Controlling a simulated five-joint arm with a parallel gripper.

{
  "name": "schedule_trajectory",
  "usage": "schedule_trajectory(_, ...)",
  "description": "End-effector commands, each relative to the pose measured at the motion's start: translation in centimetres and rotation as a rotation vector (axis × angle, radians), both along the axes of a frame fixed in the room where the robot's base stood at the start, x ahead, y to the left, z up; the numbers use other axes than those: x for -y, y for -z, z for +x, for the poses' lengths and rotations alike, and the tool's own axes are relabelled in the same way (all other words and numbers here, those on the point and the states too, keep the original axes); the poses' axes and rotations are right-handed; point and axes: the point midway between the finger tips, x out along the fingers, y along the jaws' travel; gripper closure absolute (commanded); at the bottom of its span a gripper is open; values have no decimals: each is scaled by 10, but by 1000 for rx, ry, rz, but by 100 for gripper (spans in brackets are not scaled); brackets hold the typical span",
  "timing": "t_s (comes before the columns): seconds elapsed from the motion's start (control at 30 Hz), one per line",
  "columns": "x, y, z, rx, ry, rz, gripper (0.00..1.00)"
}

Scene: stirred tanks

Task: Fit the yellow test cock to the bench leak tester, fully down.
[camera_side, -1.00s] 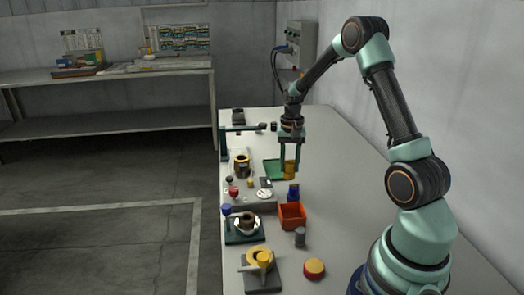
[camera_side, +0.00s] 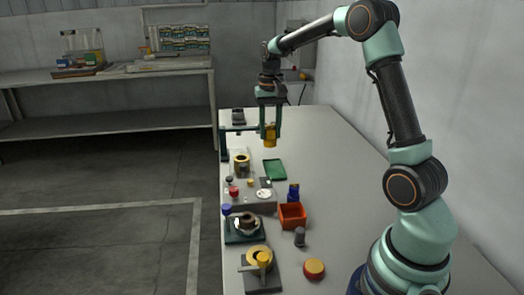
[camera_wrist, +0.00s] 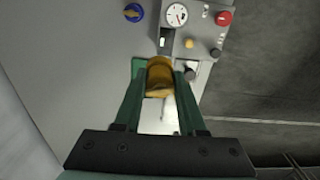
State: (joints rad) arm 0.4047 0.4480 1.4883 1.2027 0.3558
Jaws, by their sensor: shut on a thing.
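My gripper (camera_side: 270,131) is shut on the yellow test cock (camera_side: 270,141) and holds it in the air above the bench. In the wrist view the cock (camera_wrist: 160,76) sits between the two green fingers (camera_wrist: 158,92). The bench leak tester (camera_side: 250,201) appears to be the low grey unit on the bench, with a round gauge (camera_wrist: 176,14), a red button (camera_wrist: 224,18) and a yellow button (camera_wrist: 189,43). A brass-coloured ring with a dark centre (camera_side: 241,165) stands at its far end, below and left of the cock. The cock is clear of it.
A green tray (camera_side: 274,169) lies empty on the bench. A dark green stand with a horizontal arm (camera_side: 225,145) is close left of my gripper. An orange bin (camera_side: 292,216), a blue valve (camera_side: 293,192) and a yellow-topped fixture (camera_side: 259,262) stand nearer.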

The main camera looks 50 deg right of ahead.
Motion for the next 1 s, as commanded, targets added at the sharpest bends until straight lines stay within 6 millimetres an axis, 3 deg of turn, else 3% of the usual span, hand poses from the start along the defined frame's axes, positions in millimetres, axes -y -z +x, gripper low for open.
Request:
schedule_trajectory(0.1,-30,19,17,-2,-114,1,100)
schedule_trajectory(0.3,-55,35,29,2,-215,-1,100)
schedule_trajectory(0.77,-57,39,30,2,-224,-1,100)
schedule_trajectory(1.0,-57,55,30,1,-223,0,100)
